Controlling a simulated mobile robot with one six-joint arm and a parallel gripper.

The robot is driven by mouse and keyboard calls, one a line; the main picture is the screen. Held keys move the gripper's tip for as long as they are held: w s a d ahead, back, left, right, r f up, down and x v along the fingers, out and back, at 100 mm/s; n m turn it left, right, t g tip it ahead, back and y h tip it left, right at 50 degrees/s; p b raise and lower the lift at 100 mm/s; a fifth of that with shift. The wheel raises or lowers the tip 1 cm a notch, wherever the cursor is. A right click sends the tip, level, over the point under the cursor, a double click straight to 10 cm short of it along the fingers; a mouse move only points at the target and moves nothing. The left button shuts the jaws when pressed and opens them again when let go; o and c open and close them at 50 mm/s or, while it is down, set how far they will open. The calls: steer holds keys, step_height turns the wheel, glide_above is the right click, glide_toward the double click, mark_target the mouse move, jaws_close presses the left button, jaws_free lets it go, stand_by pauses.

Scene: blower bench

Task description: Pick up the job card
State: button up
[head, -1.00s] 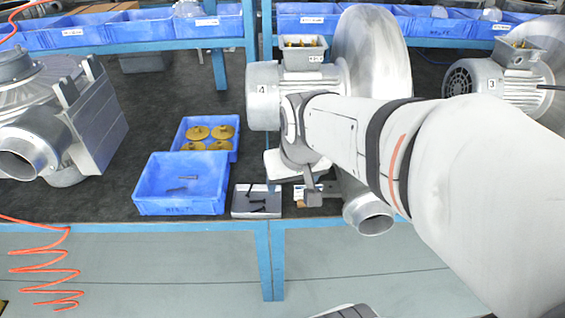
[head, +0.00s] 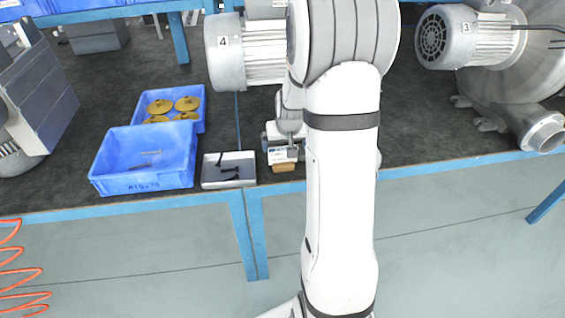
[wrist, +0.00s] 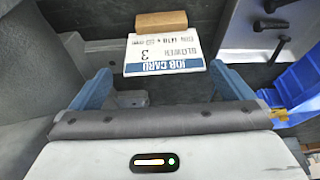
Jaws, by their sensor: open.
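The job card (wrist: 165,52), white with a blue band reading "JOB CARD" and "BLOWER 3", shows in the wrist view just beyond my fingertips. It leans or lies by a small brown block (wrist: 161,21); I cannot tell how they touch. My gripper (wrist: 160,88) is open, its two blue-grey fingers apart, with nothing between them. In the head view the card (head: 276,156) is small at the bench's front edge, right of the grey tray, partly covered by my gripper (head: 287,142), which is mostly hidden behind my arm.
A grey tray (head: 212,181) with black bolts stands left of the card. Left of it are a blue bin (head: 140,181) and another blue bin (head: 197,97) with brass discs. Motor 4 (head: 225,50) stands behind; a blower with motor 3 (head: 470,38) is at right.

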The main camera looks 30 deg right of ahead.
mark_target(283, 151)
steer(key=x, duration=0.5)
steer(key=shift+s+a+f, duration=0.1)
steer(key=shift+s+a, duration=0.1)
steer(key=shift+a, duration=0.05)
steer(key=c, duration=0.8)
steer(key=shift+c, duration=0.2)
